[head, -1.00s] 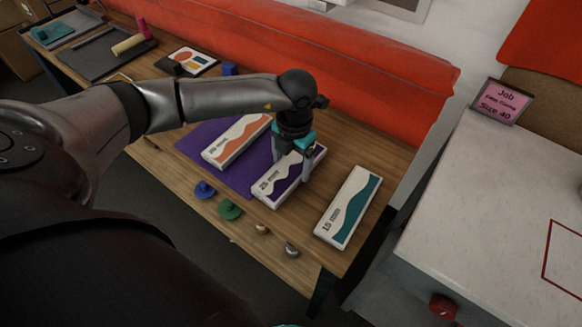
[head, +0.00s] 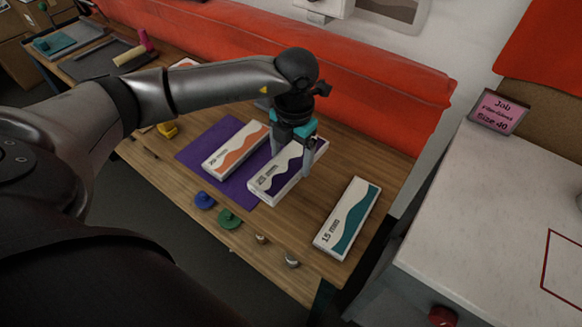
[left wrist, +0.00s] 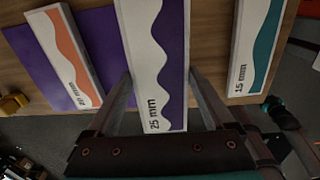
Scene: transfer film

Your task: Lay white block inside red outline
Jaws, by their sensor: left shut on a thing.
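My left gripper (head: 295,155) is shut on the white block with a purple wave marked 25 mm (head: 262,182), gripping it across its sides. The block appears raised a little above the wooden bench. In the left wrist view this block (left wrist: 150,50) lies between the two fingers. The red outline (head: 545,265) is on the pale counter at the right, cut off by the picture edge; its visible inside is empty. A white block with an orange wave (head: 225,158) lies on the purple mat (head: 195,152). A 15 mm white block with a teal wave (head: 335,236) lies to the right.
A blue piece (head: 204,201), a green piece (head: 229,219) and small metal knobs (head: 291,260) are along the bench's front. A red padded bolster (head: 390,95) runs behind. A job sign (head: 498,112) stands on the counter (head: 470,220). A dark gap separates bench and counter.

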